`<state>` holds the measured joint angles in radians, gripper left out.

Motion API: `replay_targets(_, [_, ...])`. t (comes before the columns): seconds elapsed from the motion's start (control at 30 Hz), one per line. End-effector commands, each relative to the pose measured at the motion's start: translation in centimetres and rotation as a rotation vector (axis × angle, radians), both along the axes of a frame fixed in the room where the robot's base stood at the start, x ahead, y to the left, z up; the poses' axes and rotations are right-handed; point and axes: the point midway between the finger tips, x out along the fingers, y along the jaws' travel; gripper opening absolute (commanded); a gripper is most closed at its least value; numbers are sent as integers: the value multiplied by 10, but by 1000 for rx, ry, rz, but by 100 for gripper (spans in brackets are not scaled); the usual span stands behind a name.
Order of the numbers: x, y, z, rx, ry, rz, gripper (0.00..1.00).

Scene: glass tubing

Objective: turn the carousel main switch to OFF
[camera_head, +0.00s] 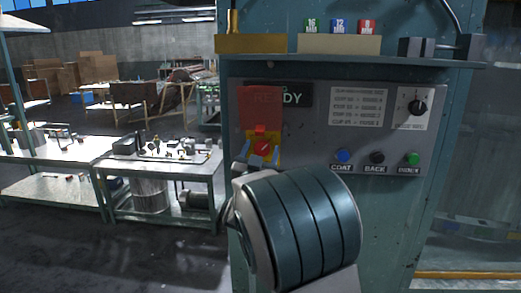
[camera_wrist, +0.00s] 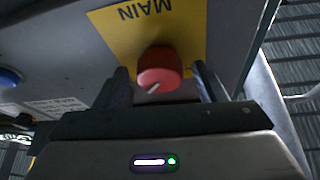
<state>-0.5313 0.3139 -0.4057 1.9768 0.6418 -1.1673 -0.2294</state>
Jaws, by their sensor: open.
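The main switch is a red round knob (camera_wrist: 160,68) on a yellow plate (camera_wrist: 193,22) marked MAIN, which appears upside down in the wrist view. A white mark on the knob points down and slightly left there. My gripper (camera_wrist: 164,80) is open, with one finger on each side of the knob; I cannot tell whether either touches it. In the head view the red knob (camera_head: 263,147) shows on the grey panel's left part, and my gripper (camera_head: 262,158) is at it. My arm hides the area below. No OFF marking is legible.
A red flap (camera_head: 260,104) is above the switch, over the READY sign (camera_head: 298,95). To the right are a black selector (camera_head: 417,106) and the blue COAT (camera_head: 343,156), black BACK (camera_head: 377,157) and green INDEX (camera_head: 411,159) buttons. A shelf (camera_head: 345,58) juts out above.

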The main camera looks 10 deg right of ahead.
Motion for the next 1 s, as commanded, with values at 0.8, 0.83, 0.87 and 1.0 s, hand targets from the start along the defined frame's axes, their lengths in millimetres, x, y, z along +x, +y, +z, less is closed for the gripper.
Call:
replay_targets(0.8, [0, -1, -2, -54, 18, 0, 20])
replay_targets(0.83, [0, -1, -2, -67, 22, 0, 20])
replay_targets(0.87, [0, -1, -3, -84, 26, 1, 20])
replay_targets(1.0, [-1, -2, -4, -174, 55, -1, 20])
